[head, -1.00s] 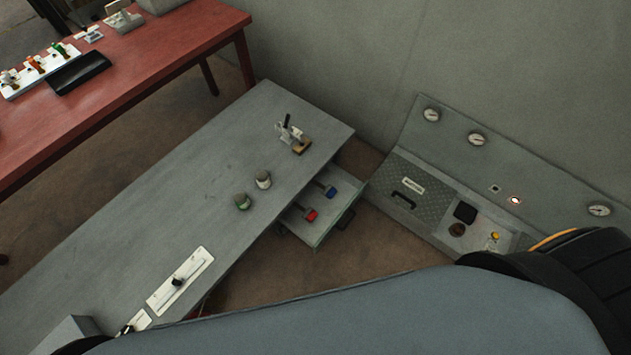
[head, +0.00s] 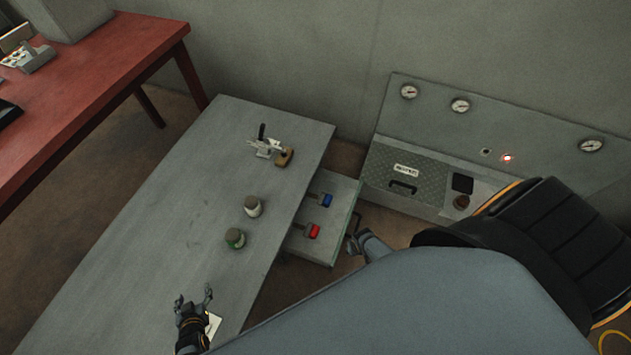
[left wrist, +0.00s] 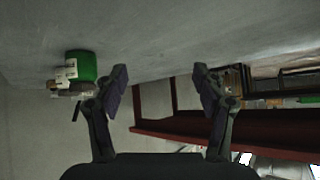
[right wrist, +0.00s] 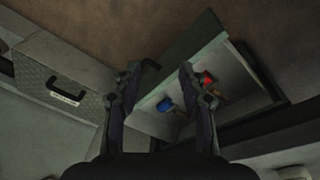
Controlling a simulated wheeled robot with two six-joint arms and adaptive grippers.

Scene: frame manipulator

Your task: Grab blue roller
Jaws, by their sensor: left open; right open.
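The blue roller (head: 325,200) lies in the open drawer (head: 344,187) on the right side of the grey table, beside the red roller (head: 311,231). In the right wrist view the blue roller (right wrist: 165,104) shows between the fingers, with the red roller (right wrist: 207,79) to its right. My right gripper (right wrist: 168,68) is open, empty and apart from both rollers. In the head view it is partly hidden near the drawer's front. My left gripper (head: 193,297) is open and empty over the table's near part. The left wrist view (left wrist: 160,75) shows its spread fingers.
A control panel with a diamond-plate box (head: 410,181) stands right of the drawer.

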